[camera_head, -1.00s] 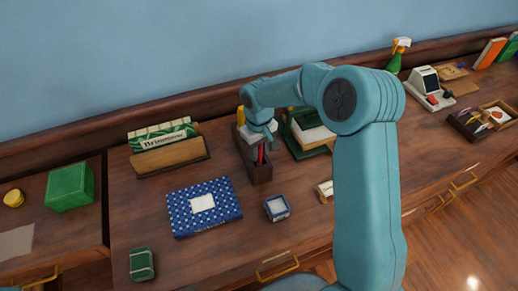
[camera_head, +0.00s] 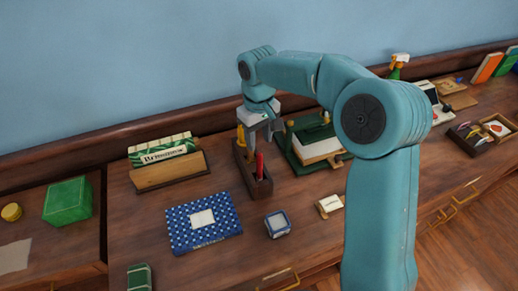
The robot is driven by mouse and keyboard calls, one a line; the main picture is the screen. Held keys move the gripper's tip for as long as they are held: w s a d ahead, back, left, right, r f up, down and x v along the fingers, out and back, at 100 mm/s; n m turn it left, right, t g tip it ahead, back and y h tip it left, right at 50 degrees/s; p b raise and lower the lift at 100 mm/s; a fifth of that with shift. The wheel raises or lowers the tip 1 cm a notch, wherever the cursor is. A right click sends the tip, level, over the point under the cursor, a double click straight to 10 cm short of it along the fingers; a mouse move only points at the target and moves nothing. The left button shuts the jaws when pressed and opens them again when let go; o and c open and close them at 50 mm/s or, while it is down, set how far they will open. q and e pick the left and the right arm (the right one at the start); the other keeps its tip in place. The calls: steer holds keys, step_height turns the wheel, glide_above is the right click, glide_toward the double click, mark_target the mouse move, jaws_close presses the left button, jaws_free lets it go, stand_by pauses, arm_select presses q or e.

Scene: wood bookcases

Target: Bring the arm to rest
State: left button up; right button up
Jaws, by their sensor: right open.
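My right arm (camera_head: 380,190) rises from the bottom right, bends at a large shoulder joint and reaches left over the desk. Its gripper (camera_head: 258,137) points down above the long dark wooden holder (camera_head: 240,168). The gripper is open, and I see nothing held in it. A red item (camera_head: 260,166) stands upright in the holder below the gripper, and a yellow item (camera_head: 240,136) stands at its far end. The gripper partly covers the holder's far part. My left gripper is not in view.
A blue dotted box (camera_head: 187,232), a small blue-rimmed box (camera_head: 278,224) and a card rack (camera_head: 170,173) stand left and front. A green box (camera_head: 68,202) sits at the left. Some bare desk lies between them.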

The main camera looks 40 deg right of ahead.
steer(key=shift+s+r, duration=0.1)
steer(key=shift+r, duration=0.3)
